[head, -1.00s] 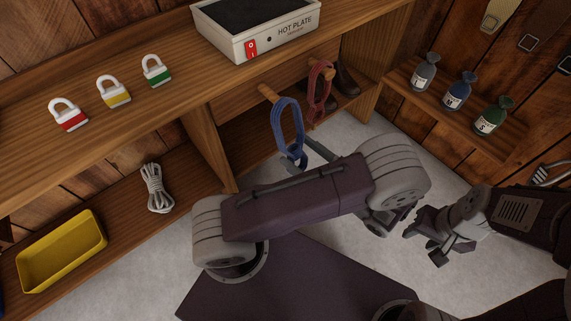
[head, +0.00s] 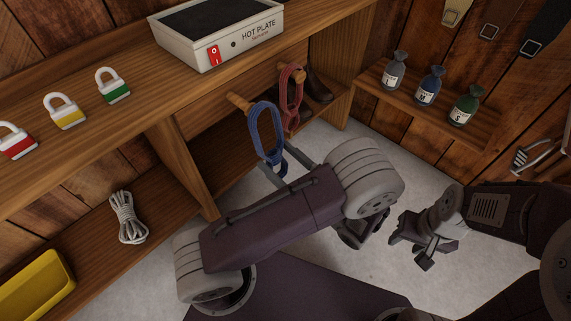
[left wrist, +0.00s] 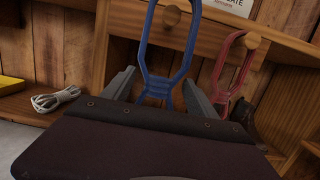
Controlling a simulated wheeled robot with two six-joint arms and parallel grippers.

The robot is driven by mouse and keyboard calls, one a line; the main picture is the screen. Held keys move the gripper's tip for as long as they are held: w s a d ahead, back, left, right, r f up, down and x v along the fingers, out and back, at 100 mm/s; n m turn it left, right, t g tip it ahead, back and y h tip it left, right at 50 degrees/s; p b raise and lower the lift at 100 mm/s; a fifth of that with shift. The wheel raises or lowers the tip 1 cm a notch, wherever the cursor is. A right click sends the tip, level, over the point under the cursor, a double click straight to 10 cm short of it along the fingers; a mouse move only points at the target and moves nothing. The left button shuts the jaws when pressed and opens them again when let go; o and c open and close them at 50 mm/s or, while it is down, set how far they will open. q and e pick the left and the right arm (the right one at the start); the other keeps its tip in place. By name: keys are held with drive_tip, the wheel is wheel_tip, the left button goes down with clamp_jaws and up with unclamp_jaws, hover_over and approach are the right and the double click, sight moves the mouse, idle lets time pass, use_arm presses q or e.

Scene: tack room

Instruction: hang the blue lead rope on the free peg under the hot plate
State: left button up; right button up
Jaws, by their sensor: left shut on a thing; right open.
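The blue lead rope (head: 252,134) is a hanging loop with its top at the left wooden peg (head: 238,102), under the hot plate (head: 218,48). My left gripper (head: 275,165) is shut on the rope's lower end. In the left wrist view the rope (left wrist: 146,62) stands between the fingers (left wrist: 160,92). The peg's round end (left wrist: 172,16) shows inside the loop there; whether the peg passes through it I cannot tell. The loop's top is cut off in that view. My right gripper (head: 410,250) is open and empty, above the floor at the right.
A red rope (head: 291,100) hangs on the right peg beside the blue one. Dark boots (head: 318,86) stand behind it. Padlocks (head: 64,112) sit on the bench top. A white rope bundle (head: 127,218) and yellow tray (head: 38,288) lie below. Bottles (head: 430,86) line the right shelf.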

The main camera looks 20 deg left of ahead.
sight(265, 150)
use_arm(q)
drive_tip(key=shift+w+a+f+b, duration=0.1)
drive_tip(key=shift+w+a+b, duration=0.2)
drive_tip(key=shift+a, duration=0.5)
drive_tip(key=shift+w+a+f+b, duration=0.1)
drive_tip(key=shift+w+a+b, duration=0.2)
drive_tip(key=shift+a, duration=0.45)
drive_tip(key=shift+w+a+b, duration=0.25)
drive_tip(key=shift+w+a, duration=0.1)
drive_tip(key=shift+a, duration=0.45)
drive_tip(key=shift+w+a+f+p, duration=0.3)
drive_tip(key=shift+a+f+p, duration=0.15)
drive_tip(key=shift+a, duration=0.25)
